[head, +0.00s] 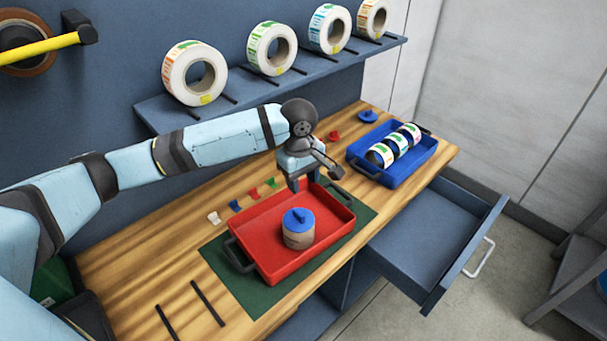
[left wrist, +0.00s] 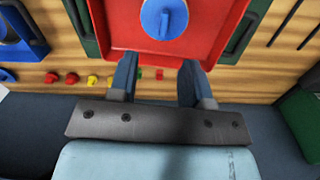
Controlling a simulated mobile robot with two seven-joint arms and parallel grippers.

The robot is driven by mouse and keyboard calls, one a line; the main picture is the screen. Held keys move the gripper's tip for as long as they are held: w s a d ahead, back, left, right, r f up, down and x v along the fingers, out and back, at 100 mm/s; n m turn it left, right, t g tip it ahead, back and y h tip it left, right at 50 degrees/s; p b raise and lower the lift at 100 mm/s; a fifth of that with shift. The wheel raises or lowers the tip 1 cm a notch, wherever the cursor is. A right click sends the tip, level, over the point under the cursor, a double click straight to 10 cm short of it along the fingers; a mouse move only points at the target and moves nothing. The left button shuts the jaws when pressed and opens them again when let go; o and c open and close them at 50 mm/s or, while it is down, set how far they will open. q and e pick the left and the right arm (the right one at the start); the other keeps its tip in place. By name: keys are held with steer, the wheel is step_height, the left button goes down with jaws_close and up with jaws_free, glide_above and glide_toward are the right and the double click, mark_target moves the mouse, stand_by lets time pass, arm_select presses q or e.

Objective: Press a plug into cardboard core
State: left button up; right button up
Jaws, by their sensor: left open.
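A brown cardboard core (head: 298,240) stands upright in the red tray (head: 262,247). A blue plug (head: 298,217) with a raised grip sits on top of the core; I cannot tell how deep it is seated. In the left wrist view the blue plug (left wrist: 164,17) shows from above near the top edge and hides most of the core. My left gripper (head: 306,182) is open and empty, over the far side of the red tray, behind and apart from the plug. Its two fingers (left wrist: 158,72) point toward the tray in the left wrist view. My right gripper is not in view.
The red tray rests on a green mat (head: 365,217). Several small coloured pieces (head: 235,206) line the bench behind it. A blue tray (head: 391,178) holds label rolls; another blue plug (head: 368,116) lies near it. A drawer (head: 425,240) stands open. Label rolls sit on the shelf (head: 235,92).

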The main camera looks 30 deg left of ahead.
mark_target(299, 213)
arm_select(q)
steer(key=shift+n, duration=0.4)
steer(key=f, duration=0.7)
steer(key=a+f, duration=0.1)
steer(key=f, duration=0.3)
steer(key=shift+w+a+f+p, duration=0.1)
steer(key=shift+w+f+p, duration=0.05)
steer(key=shift+f+p, duration=0.2)
steer(key=shift+f, duration=0.4)
jaws_close()
steer(key=shift+f, duration=0.1)
jaws_free()
